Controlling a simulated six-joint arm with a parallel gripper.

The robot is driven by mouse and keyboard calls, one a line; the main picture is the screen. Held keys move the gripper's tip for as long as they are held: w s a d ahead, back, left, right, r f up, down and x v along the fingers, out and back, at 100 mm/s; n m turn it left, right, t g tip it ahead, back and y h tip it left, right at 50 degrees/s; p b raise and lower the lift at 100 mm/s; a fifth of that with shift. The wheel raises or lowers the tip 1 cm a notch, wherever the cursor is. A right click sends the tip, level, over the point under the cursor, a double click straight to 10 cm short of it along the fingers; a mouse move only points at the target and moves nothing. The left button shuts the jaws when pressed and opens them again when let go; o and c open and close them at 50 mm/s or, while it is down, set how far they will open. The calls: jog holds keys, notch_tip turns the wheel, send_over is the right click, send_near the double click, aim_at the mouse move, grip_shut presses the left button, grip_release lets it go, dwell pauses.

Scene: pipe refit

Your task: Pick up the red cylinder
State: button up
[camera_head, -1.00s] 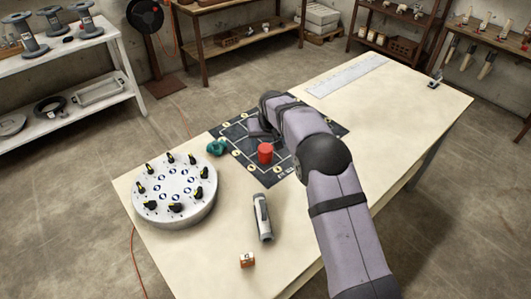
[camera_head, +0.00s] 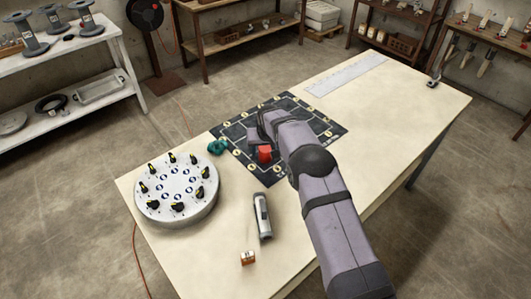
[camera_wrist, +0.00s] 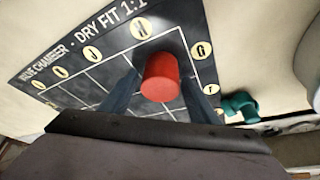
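The red cylinder (camera_head: 264,154) stands on the dark printed mat (camera_head: 250,169), near the mat's front left part. In the head view my gripper (camera_head: 260,143) is right at the cylinder and hides part of its top. In the wrist view my gripper (camera_wrist: 161,95) has its two dark fingers apart, one on each side of the red cylinder (camera_wrist: 161,78). Small gaps seem to show between fingers and cylinder, so the gripper looks open. The mat (camera_wrist: 75,85) carries white lines, lettered circles and the words "DRY FIT 1:1".
A teal piece (camera_head: 217,147) lies close to the cylinder at the mat's left edge. A round white dial plate (camera_head: 178,215) with black knobs stands further left. A grey handheld tool (camera_head: 262,215) and an orange-brown block (camera_head: 248,258) lie in front. The table's right side is mostly clear.

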jog(key=c, duration=1)
jog(key=shift+w+r, duration=0.1)
jog(key=shift+r, duration=0.05)
grip_shut()
